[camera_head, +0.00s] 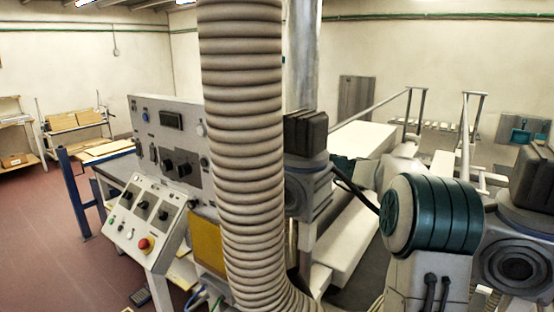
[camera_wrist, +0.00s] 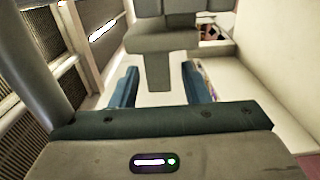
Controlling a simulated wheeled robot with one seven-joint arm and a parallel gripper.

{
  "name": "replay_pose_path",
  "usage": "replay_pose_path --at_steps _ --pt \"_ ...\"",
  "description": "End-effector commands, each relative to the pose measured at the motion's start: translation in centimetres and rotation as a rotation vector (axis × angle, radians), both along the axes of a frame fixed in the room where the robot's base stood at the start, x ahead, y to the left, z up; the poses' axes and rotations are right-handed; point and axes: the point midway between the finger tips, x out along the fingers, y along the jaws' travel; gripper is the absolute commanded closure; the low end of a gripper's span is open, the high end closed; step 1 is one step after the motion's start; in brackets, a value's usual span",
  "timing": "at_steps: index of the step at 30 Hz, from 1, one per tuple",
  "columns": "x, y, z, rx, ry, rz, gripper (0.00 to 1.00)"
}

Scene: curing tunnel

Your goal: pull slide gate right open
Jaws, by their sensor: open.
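My gripper (camera_wrist: 160,72) shows in the wrist view, with its two blue fingers apart. A grey T-shaped piece (camera_wrist: 160,40) lies ahead of the fingers. Its narrow stem reaches down into the gap between them in the picture; I cannot tell whether it touches either finger or is the gate's handle. A pale flat surface lies behind the stem. In the head view my arm covers much of the right side, and my gripper cannot be made out. I cannot identify the right slide gate with certainty in either view.
In the wrist view, a slatted grille (camera_wrist: 38,60) stands on the left. In the head view, a ribbed hose (camera_head: 243,150) blocks the middle, and a control panel (camera_head: 150,215) with a red button stands left of it. Metal railings (camera_head: 467,130) stand at the right. Open floor lies at far left.

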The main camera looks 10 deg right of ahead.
Motion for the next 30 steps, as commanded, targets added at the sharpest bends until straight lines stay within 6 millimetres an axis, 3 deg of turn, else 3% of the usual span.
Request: replay_pose_path --at_steps 6,18,19,23,27,30 --pt "2.2 2.2 0.0 -0.001 -0.001 0.001 0.58" --pt "2.8 2.8 0.0 -0.001 0.001 -0.001 0.58" --pt "2.8 2.8 0.0 -0.001 0.001 -0.001 0.61" --pt "2.8 2.8 0.0 -0.001 0.000 -0.001 0.97" --pt "2.8 2.8 0.0 -0.001 0.000 0.000 1.00" --pt "3.1 4.0 0.2 -0.001 0.001 0.013 1.00"
